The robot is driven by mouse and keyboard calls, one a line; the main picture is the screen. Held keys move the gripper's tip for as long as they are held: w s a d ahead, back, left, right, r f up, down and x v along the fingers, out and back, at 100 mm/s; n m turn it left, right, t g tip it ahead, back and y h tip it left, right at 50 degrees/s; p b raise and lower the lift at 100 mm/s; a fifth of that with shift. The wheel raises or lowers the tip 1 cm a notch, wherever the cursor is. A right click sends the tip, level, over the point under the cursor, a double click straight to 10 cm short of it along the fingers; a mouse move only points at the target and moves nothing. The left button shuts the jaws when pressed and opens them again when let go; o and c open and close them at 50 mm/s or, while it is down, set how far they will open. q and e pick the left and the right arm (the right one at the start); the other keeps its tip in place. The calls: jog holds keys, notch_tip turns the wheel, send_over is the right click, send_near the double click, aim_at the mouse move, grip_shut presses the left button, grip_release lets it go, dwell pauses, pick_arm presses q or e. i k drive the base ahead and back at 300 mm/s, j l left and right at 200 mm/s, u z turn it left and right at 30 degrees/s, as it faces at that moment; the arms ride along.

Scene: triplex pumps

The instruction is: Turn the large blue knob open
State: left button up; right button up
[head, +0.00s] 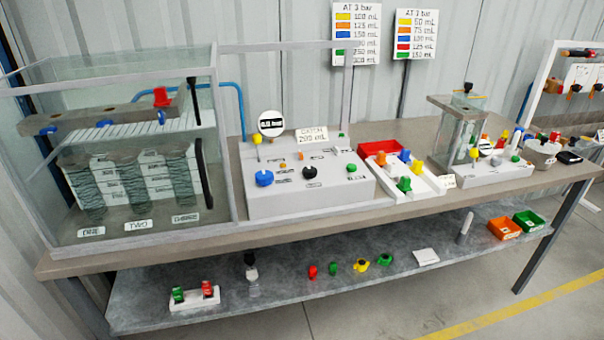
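A large blue knob (264,178) sits on the left of the sloped front of a white control box (318,200) on the table. A black knob (310,172) and a small green knob (351,168) are to its right on the same box. A round gauge (271,124) and a label card (312,136) stand at the back of the box. The blue knob's exact turn angle is too small to tell. Neither of my grippers is in the head view.
A glass tank (130,200) with coiled columns stands directly left of the box. A tray of coloured knobs (428,188) and a red bin (382,147) are to its right. A lower shelf (290,295) holds loose parts. The table's front strip is narrow but clear.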

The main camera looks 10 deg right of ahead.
aim_at(263, 177)
jog(key=i+l+u, duration=0.1)
jog(key=l, duration=0.25)
jog(key=i+l+u, duration=0.1)
jog(key=l, duration=0.25)
jog(key=i+l+u, duration=0.1)
jog(key=i+l, duration=0.15)
jog(key=i+l+u, duration=0.1)
jog(key=l, duration=0.4)
jog(key=i+l, duration=0.1)
jog(key=l, duration=0.25)
jog(key=u, duration=0.05)
